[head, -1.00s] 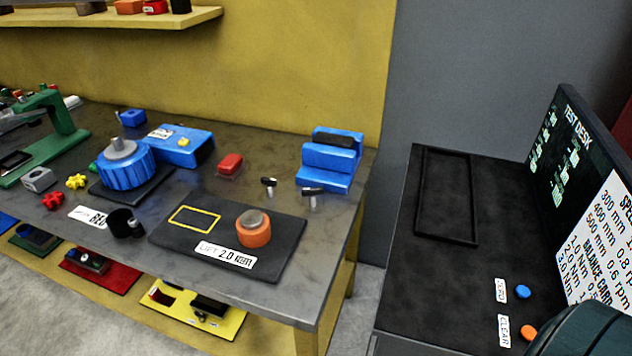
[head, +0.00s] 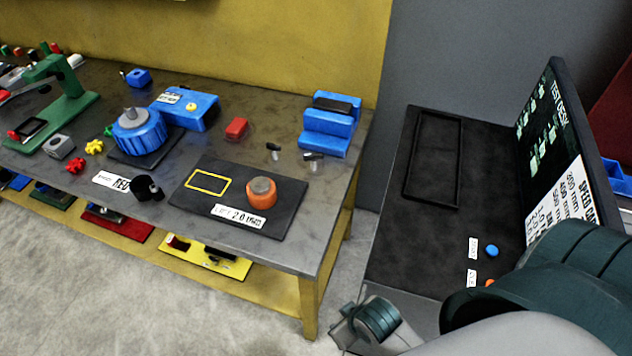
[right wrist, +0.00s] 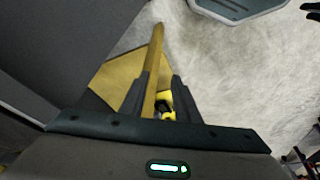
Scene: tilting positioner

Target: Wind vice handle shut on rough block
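No part is plainly marked as the vice. A blue stepped fixture (head: 326,142) with a dark bar on top stands at the right end of the bench. A small blue piece (head: 139,78) with a dark stub stands at the back; I cannot tell which, if either, is the vice. A grey block (head: 58,146) with a hole lies at the left; whether it is the rough block is unclear. No handle can be made out for sure. My right gripper (right wrist: 162,76) is open and empty, apart from the bench, over the floor. My left gripper is out of view.
The bench (head: 285,240) carries a blue round unit (head: 139,132), a black mat (head: 270,222) with an orange-sided knob (head: 261,193), and two black-topped pegs. A dark test desk (head: 400,240) stands right, across a floor gap. A yellow leg (head: 309,306) supports the bench corner.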

